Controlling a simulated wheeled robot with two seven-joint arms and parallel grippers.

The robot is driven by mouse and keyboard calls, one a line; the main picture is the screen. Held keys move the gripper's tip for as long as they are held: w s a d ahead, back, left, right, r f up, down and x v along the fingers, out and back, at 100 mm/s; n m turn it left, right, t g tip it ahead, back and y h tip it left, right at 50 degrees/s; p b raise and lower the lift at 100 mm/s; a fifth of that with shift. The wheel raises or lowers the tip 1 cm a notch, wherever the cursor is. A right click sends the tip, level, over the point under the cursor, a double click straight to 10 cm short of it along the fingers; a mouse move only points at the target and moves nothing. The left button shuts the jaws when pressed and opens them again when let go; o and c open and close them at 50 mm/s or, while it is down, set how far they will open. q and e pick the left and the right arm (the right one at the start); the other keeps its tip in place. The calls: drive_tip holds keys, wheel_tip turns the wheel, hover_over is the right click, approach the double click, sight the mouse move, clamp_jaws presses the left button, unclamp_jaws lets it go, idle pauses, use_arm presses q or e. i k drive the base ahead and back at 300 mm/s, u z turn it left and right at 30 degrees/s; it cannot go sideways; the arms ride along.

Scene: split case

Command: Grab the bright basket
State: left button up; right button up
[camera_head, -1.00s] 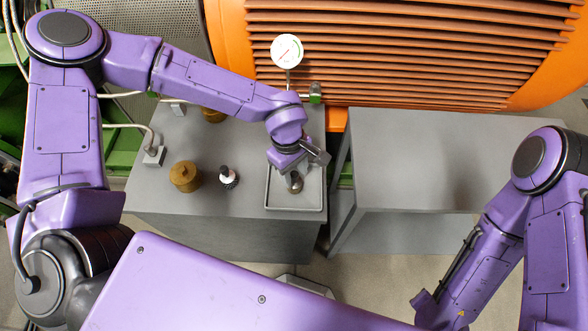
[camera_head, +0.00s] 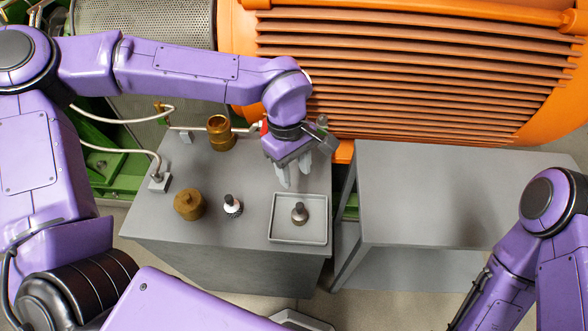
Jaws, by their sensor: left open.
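A small bright, whitish piece with a black knob (camera_head: 232,207) stands upright on the grey bench; I take it for the bright basket. A duller brownish-grey piece with a dark knob (camera_head: 300,214) stands in the shallow grey tray (camera_head: 276,238) to its right. My left gripper (camera_head: 295,178) is open and empty, fingers pointing down, above the bench just behind the tray. It is apart from both pieces. My right arm comes in at the lower right, and its gripper is out of view.
A round brass piece (camera_head: 189,205) sits left of the bright piece. An open brass cylinder (camera_head: 220,133) stands behind, joined to a pipe. A second grey bench (camera_head: 440,190) at the right is bare. A large orange ribbed housing (camera_head: 420,70) closes off the back.

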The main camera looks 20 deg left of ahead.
sight(233, 208)
drive_tip(key=u, duration=1.3)
